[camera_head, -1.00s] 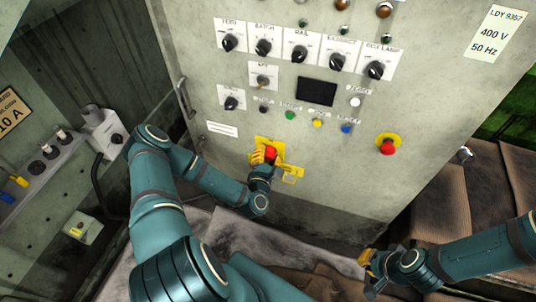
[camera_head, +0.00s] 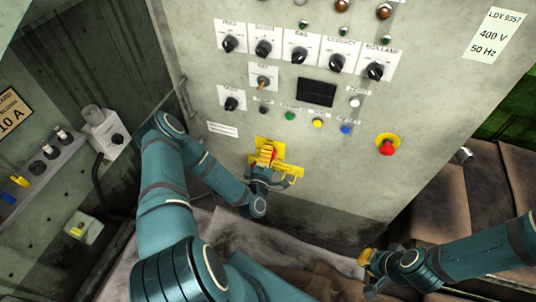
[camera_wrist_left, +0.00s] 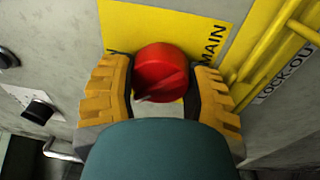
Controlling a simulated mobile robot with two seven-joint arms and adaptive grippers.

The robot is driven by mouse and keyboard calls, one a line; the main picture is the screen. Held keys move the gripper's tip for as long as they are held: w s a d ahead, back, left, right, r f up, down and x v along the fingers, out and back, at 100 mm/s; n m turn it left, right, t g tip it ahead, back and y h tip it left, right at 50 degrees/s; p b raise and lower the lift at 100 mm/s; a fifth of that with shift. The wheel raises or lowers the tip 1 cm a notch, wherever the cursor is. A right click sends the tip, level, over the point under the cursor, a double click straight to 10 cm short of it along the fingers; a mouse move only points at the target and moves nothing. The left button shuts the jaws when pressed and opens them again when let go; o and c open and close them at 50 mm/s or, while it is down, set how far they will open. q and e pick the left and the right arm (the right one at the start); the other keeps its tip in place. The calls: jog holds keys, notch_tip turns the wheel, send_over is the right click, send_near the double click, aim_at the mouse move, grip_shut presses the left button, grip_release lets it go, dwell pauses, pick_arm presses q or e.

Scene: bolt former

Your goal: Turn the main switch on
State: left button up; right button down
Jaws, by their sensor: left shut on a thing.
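The main switch is a red knob (camera_wrist_left: 162,73) on a yellow plate (camera_wrist_left: 205,28) marked MAIN, seen in the left wrist view. In the head view the red knob (camera_head: 267,151) is partly hidden by my left gripper (camera_head: 264,160) on the lower part of the grey panel. My left gripper's two yellow fingers (camera_wrist_left: 160,90) are on either side of the knob and shut on it. My right gripper (camera_head: 368,268) is low at the right, away from the panel, and its fingers are too small to judge.
A yellow lock-out bracket (camera_wrist_left: 275,45) is just right of the switch. Black rotary knobs (camera_head: 300,55) and coloured buttons (camera_head: 318,123) are above. A red emergency button (camera_head: 387,147) on yellow is to the right. A grey side box with fuses (camera_head: 50,150) stands at left.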

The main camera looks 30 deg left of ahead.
pick_arm(q)
jog(key=m, duration=0.5)
jog(key=shift+h, duration=0.3)
jog(key=shift+m+t+h, duration=0.3)
jog(key=shift+m+t, duration=0.1)
jog(key=shift+m, duration=1.8)
jog(key=shift+a, duration=0.1)
jog(key=o, duration=1.3)
jog(key=shift+c, duration=0.2)
jog(key=shift+s, duration=0.1)
jog(key=v, duration=1.2)
